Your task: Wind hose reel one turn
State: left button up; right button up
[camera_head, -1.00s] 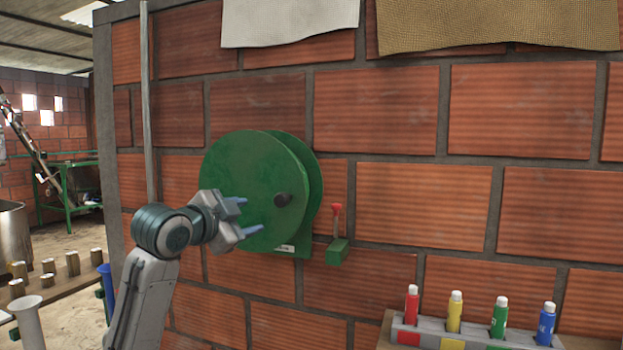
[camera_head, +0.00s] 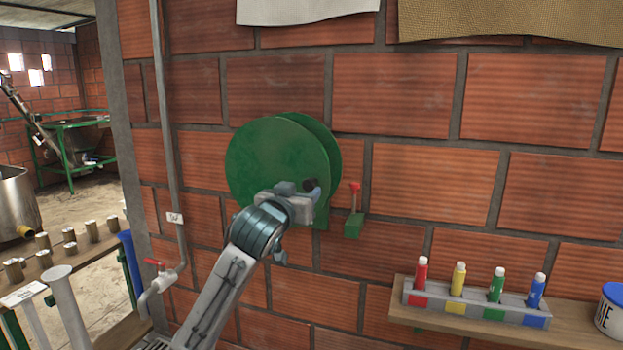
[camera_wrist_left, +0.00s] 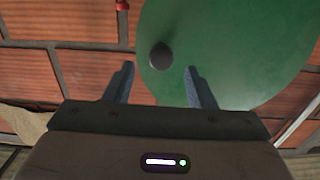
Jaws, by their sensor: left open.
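The green hose reel (camera_head: 272,150) is mounted on the brick wall. Its round green face fills the top right of the left wrist view (camera_wrist_left: 225,50). A dark knob (camera_head: 309,185) sticks out from the lower right of the face; it also shows in the left wrist view (camera_wrist_left: 160,58). My left gripper (camera_head: 314,190) is open in front of the reel and covers its lower part. In the wrist view its fingertips (camera_wrist_left: 160,70) are on either side of the knob, apart from it. How deep the knob sits between them is unclear. My right gripper is not in view.
A red-tipped lever on a green bracket (camera_head: 352,225) is just right of the reel. A shelf (camera_head: 420,320) with several coloured bottles stands lower right, beside a white tub (camera_head: 610,312). A pipe with a red-handled valve (camera_head: 160,266) runs down the wall at left.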

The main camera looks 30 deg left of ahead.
aim_at(307, 186)
pick_arm(q)
jog(key=p+x, duration=0.1)
jog(key=x, duration=0.3)
jog(key=shift+w+a+r, duration=0.1)
jog(key=shift+r, duration=0.1)
jog(key=shift+w+a+f+p, duration=0.15)
jog(key=shift+w+p, duration=0.25)
jog(key=shift+w, duration=0.3)
jog(key=shift+s, duration=0.1)
grip_shut()
